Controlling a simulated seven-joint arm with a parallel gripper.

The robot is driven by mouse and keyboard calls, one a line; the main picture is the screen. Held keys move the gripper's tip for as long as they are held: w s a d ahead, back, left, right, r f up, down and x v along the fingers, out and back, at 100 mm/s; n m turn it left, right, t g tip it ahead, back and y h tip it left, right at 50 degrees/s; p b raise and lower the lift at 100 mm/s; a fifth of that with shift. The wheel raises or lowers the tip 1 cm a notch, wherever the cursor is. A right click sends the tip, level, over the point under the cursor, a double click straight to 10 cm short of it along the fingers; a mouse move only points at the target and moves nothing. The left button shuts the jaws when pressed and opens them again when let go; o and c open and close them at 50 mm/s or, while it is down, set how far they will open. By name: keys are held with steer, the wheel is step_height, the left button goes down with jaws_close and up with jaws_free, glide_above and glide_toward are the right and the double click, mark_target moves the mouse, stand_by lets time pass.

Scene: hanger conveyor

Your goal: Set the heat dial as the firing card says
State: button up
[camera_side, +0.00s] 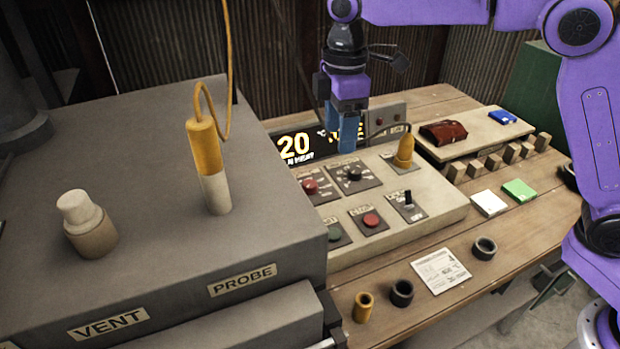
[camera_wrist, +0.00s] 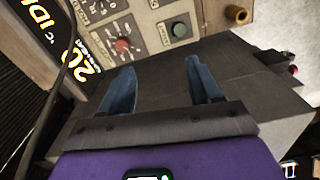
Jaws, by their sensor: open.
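A black dial with a ring of marks (camera_side: 354,174) sits on the sloped control panel (camera_side: 437,208); its label is too small to read. The firing card (camera_side: 440,270) lies flat on the bench in front of the panel, with a temperature too small to read surely. The black display (camera_side: 296,147) behind the panel shows 20 °C; in the wrist view (camera_wrist: 72,50) it also reads IDLE. My gripper (camera_side: 347,148) hangs pointing down above the panel's back edge, near the dial and apart from it. Its blue fingers are spread and empty in the wrist view (camera_wrist: 163,88).
The grey kiln (camera_side: 150,255) with a yellow probe (camera_side: 205,148) fills the left.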

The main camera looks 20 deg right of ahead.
steer(key=n, duration=0.1)
glide_above(310, 183)
steer(key=s, duration=0.1)
steer(key=f, duration=0.2)
steer(key=shift+n, duration=0.3)
steer(key=f, duration=1.1)
steer(key=w+f, duration=0.1)
steer(key=f, duration=0.5)
steer(key=shift+f, duration=0.2)
steer(key=c, duration=1)
